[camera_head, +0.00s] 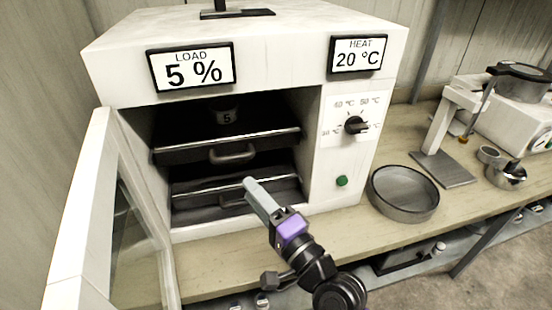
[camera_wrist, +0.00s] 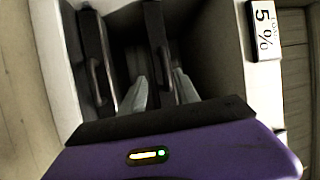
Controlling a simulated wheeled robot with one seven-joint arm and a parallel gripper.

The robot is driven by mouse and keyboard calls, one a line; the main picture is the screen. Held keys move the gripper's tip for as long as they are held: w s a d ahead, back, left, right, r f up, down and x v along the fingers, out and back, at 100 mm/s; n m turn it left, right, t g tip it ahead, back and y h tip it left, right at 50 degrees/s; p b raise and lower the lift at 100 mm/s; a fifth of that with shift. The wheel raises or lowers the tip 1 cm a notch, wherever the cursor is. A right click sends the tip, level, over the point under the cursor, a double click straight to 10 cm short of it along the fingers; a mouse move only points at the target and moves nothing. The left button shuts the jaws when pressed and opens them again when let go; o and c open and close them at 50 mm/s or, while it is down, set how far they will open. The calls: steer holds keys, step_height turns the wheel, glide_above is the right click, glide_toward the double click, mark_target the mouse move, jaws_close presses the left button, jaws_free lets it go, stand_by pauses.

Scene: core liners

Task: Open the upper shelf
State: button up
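The upper shelf (camera_head: 190,155) is a dark drawer with a pale rim inside the white oven, and it looks pushed in. Its bar handle (camera_head: 232,153) is at the middle of its front. In the wrist view the upper shelf (camera_wrist: 154,25) appears turned on its side, with its handle (camera_wrist: 163,70) between the lines of my fingers. My gripper (camera_head: 252,184) is below and in front of this handle, before the lower shelf (camera_head: 195,200). In the wrist view my gripper (camera_wrist: 158,80) has its two grey fingers apart, with nothing held. Contact with the handle cannot be made out.
The oven door (camera_head: 80,210) stands open on the left. A control panel with a black knob (camera_head: 355,125) and green button (camera_head: 342,181) is right of the shelves. A round metal pan (camera_head: 403,193) sits on the bench beside the oven. Lab equipment (camera_head: 500,110) stands farther right.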

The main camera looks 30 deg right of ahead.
mark_target(235, 160)
steer(key=w, duration=0.2)
steer(key=w+r+p, duration=0.1)
steer(key=w, duration=0.1)
steer(key=w+r+p, duration=0.1)
steer(key=w, duration=0.1)
steer(key=shift+w+d+r, duration=0.2)
steer(key=shift+w+d, duration=0.1)
steer(key=shift+d, duration=0.05)
steer(key=shift+w+a+p, duration=0.15)
steer(key=shift+w+p, duration=0.2)
steer(key=shift+w, duration=0.4)
jaws_close()
stand_by(0.6)
